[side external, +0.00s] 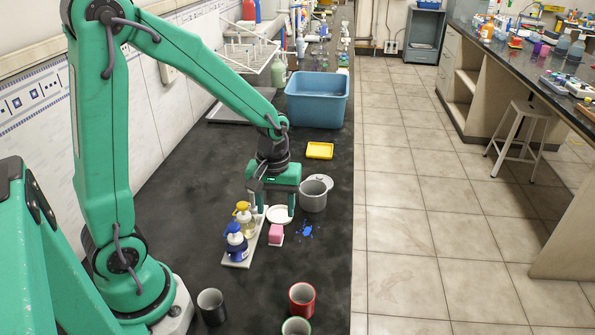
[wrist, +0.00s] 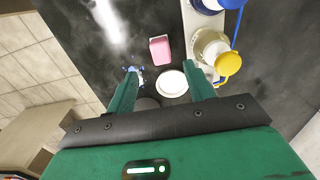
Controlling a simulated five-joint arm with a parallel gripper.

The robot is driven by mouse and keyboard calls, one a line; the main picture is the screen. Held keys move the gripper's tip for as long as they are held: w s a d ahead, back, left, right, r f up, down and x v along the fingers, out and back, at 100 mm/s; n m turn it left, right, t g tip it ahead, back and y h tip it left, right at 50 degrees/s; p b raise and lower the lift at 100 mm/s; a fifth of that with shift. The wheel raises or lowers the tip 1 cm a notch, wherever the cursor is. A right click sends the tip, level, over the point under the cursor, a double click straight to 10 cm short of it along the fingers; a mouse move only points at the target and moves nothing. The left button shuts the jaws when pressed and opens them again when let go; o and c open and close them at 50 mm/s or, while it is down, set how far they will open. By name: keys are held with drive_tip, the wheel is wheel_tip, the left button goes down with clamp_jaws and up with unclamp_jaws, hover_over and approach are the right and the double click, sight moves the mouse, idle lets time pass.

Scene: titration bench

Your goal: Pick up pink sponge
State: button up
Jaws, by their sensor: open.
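The pink sponge (side external: 276,231) is a small block on the dark bench, just right of the white tray with the pump bottles. It also shows in the wrist view (wrist: 159,49), ahead of the fingertips and near the top. My gripper (side external: 275,211) points down over the bench, its two fingers apart with nothing between them. In the wrist view its fingertips (wrist: 160,71) are spread, and the sponge lies beyond them, clear of both. How high the fingers are above the bench is hard to tell.
Pump bottles with blue (side external: 236,238) and yellow (side external: 244,216) tops stand on a white tray (side external: 258,238). A white dish (side external: 279,214), a grey pot (side external: 313,197) and a blue splash (side external: 306,230) are close by. Cups (side external: 302,298) stand in front. A blue tub (side external: 317,98) is behind.

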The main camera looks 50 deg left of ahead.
sight(276, 229)
drive_tip(key=shift+f, duration=1.35)
drive_tip(key=shift+s+f, duration=0.15)
drive_tip(key=shift+f, duration=2.4)
drive_tip(key=c, duration=1.1)
drive_tip(key=shift+r, duration=0.1)
